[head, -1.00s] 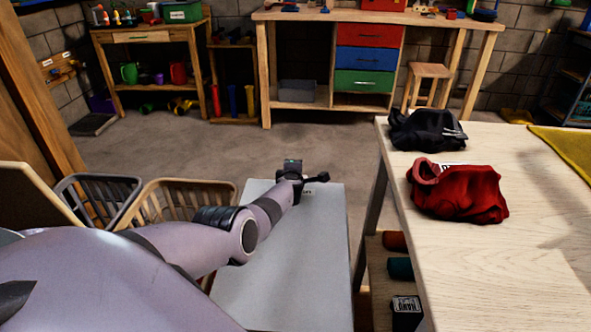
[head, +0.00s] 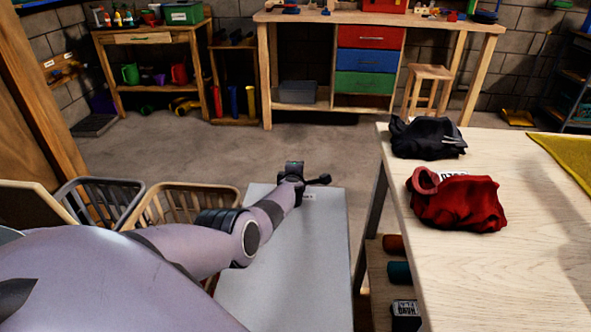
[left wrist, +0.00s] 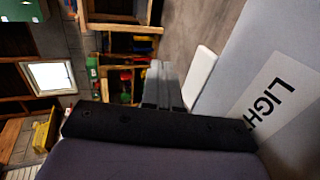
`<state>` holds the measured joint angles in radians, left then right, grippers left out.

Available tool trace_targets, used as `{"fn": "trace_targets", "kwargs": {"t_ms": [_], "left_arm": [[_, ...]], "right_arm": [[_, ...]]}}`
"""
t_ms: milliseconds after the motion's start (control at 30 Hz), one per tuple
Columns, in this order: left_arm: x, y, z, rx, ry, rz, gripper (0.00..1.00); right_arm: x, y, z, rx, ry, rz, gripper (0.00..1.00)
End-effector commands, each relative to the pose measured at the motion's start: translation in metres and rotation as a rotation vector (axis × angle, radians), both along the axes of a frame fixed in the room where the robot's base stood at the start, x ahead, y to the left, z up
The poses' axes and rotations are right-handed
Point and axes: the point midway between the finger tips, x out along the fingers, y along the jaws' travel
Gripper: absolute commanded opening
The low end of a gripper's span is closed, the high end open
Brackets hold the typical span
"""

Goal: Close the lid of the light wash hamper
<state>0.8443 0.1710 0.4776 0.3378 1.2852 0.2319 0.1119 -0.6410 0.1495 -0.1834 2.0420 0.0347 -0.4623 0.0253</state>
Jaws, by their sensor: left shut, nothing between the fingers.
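The light wash hamper shows as a long pale grey flat panel (head: 275,270) at the lower middle of the head view. It lies flat, with no opening visible; its sides are hidden. A white label reading "LIGH" (left wrist: 277,92) is on the grey panel (left wrist: 235,50) in the left wrist view, with a small white tab (left wrist: 201,74) at its edge. My left gripper (head: 293,172) is at the panel's far end. Its fingers (left wrist: 162,75) are together and empty, beside the tab; I cannot tell whether they touch anything. My right gripper is not in view.
Two plastic baskets, one grey (head: 100,190) and one tan (head: 185,196), stand left of the panel. A wooden table (head: 520,270) with a red cloth (head: 457,205) and a black garment (head: 428,137) is on the right. The floor (head: 230,155) beyond is clear.

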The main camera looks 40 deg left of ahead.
Motion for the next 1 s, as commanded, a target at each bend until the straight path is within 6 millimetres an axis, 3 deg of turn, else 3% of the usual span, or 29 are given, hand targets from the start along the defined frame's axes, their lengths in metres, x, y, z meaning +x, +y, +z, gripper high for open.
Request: {"fn": "trace_targets", "kwargs": {"t_ms": [33,200,600,1000], "left_arm": [[0.001,-0.001,0.016,0.001,-0.004,0.001,0.0],[0.002,-0.001,0.04,0.004,-0.01,0.002,0.0],[0.003,-0.001,0.092,0.004,-0.013,0.001,0.0],[0.003,-0.001,0.125,0.005,-0.012,0.002,0.0]], "right_arm": [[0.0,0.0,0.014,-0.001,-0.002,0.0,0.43],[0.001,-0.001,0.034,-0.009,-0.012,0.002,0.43],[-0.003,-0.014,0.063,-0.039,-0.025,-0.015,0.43],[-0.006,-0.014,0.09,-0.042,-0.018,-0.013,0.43]]}}
